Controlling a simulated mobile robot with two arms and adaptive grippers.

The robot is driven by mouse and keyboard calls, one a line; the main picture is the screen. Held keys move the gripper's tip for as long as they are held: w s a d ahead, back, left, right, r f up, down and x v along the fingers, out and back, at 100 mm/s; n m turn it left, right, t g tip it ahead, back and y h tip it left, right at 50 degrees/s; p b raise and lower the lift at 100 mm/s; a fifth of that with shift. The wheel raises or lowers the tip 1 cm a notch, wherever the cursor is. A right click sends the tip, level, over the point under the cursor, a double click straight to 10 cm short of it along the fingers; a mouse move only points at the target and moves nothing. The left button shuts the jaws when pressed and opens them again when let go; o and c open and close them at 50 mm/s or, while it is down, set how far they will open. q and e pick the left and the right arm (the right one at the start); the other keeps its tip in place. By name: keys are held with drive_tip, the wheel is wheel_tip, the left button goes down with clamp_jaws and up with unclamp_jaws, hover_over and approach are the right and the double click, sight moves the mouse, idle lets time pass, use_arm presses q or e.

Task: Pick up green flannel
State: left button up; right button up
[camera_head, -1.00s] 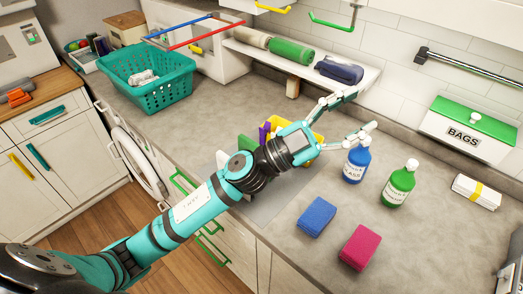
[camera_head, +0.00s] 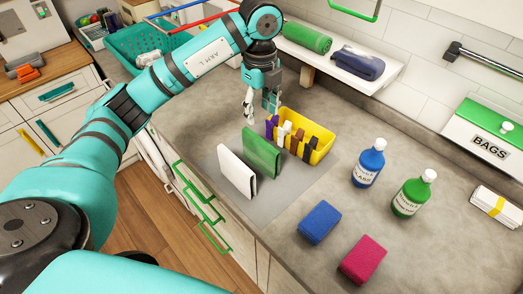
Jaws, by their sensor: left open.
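A green folded cloth (camera_head: 262,152), which fits the green flannel, stands upright on a grey mat (camera_head: 290,203) on the counter. A white folded cloth (camera_head: 237,170) stands just left of it. A rolled green cloth (camera_head: 307,37) also lies on the wall shelf; I cannot tell for sure which one is the flannel. My left gripper (camera_head: 259,108) points down, open and empty, behind the standing green cloth and near the left end of the yellow bin. It looks apart from the cloth. My right gripper is not in view.
The yellow bin (camera_head: 321,153) holds several small dark, white and purple items. Blue (camera_head: 368,166) and green (camera_head: 411,196) bottles stand to the right. Blue (camera_head: 319,222) and pink (camera_head: 362,260) sponges lie in front. A teal basket (camera_head: 123,60) stands at the back left.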

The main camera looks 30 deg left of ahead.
sight(260, 151)
use_arm(q)
wheel_tip(260, 151, down, 9)
drive_tip(key=shift+f+p, duration=0.15)
drive_tip(key=shift+p, duration=0.45)
wheel_tip(260, 151, down, 5)
drive_tip(key=shift+s+r+p, duration=0.15)
drive_tip(key=shift+p, duration=1.05)
drive_tip(key=shift+f, duration=0.45)
drive_tip(key=c, duration=0.9)
